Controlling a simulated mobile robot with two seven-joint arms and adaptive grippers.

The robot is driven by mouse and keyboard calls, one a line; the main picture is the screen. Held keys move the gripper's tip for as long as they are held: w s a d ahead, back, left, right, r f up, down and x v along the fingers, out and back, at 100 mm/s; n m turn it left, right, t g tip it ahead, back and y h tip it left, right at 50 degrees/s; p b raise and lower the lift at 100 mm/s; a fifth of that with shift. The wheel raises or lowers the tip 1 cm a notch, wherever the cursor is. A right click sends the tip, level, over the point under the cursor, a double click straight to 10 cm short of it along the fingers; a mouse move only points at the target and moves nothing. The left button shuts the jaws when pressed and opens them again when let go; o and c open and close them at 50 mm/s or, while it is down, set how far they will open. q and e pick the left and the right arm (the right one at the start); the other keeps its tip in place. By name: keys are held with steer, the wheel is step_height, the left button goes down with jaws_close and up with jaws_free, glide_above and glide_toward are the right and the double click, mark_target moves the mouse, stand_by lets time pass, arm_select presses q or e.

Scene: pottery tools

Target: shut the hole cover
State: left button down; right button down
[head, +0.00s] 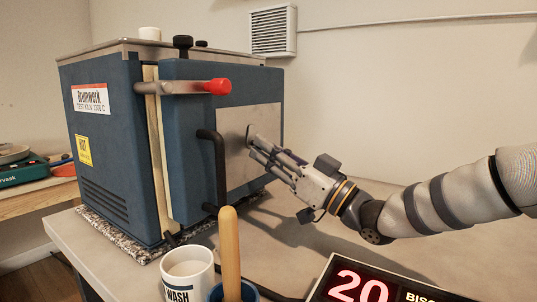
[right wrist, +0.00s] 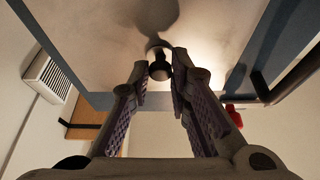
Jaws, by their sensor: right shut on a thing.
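The hole cover (head: 249,131) is a small piece on that plate, mostly hidden by my fingers. In the right wrist view, its dark round knob (right wrist: 160,70) sits between my fingertips. My right gripper (head: 257,148) is shut on this knob, close to the plate; its two fingers show in the right wrist view (right wrist: 160,80). I cannot tell whether the hole behind is covered. My left gripper is not in view.
A black door handle (head: 219,165) stands out left of my gripper. A red-tipped latch (head: 217,86) is above it. A white mug (head: 188,272), a wooden handle (head: 230,250) and a red-digit display (head: 362,285) stand in front. The bench right of the kiln is clear.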

steer(key=shift+d+r+n, duration=0.1)
steer(key=shift+r+n, duration=0.2)
steer(key=c, duration=1.5)
jaws_free()
steer(key=shift+f, duration=0.1)
steer(key=v, duration=1.2)
steer(key=shift+w+f, duration=0.15)
